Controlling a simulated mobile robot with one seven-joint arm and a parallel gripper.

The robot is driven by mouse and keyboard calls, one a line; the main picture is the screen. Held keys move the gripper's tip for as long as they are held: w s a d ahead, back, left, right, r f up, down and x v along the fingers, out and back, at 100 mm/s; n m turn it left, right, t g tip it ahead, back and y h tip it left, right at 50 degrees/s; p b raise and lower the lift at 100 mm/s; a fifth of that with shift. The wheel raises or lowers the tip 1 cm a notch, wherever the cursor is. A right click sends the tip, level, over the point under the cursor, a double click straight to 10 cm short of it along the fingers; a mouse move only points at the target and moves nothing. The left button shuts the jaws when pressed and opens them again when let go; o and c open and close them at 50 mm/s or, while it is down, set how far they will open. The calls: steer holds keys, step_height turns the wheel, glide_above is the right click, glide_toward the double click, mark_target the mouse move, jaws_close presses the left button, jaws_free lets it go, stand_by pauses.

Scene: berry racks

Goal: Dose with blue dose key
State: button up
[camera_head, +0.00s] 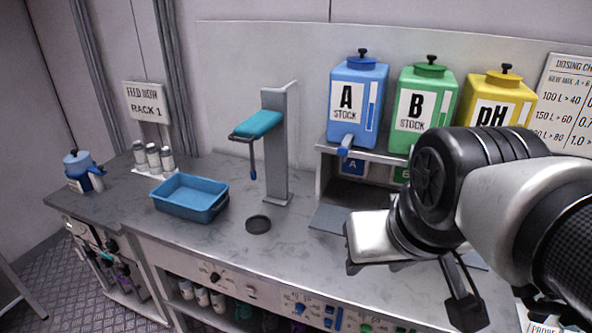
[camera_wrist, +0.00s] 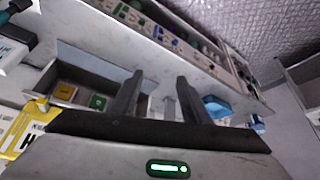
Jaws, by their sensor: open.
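Small blue pieces (camera_head: 328,322) hang on the bench's front panel, beside a green one (camera_head: 366,328); they are too small for me to tell which is the blue dose key. The blue A stock tank (camera_head: 345,100) stands on a raised shelf, with a blue tap (camera_head: 345,146) at its lower front. My gripper (camera_head: 408,285) is in front of the shelf, above the bench. In the wrist view my gripper (camera_wrist: 158,88) has its two dark fingers apart with nothing between them. My arm hides the right part of the bench.
A green B tank (camera_head: 425,100) and yellow pH tank (camera_head: 497,95) stand beside the A tank. A grey stand with a teal arm (camera_head: 258,125) rises behind a black disc (camera_head: 258,225).

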jaws_close()
stand_by(1.6)
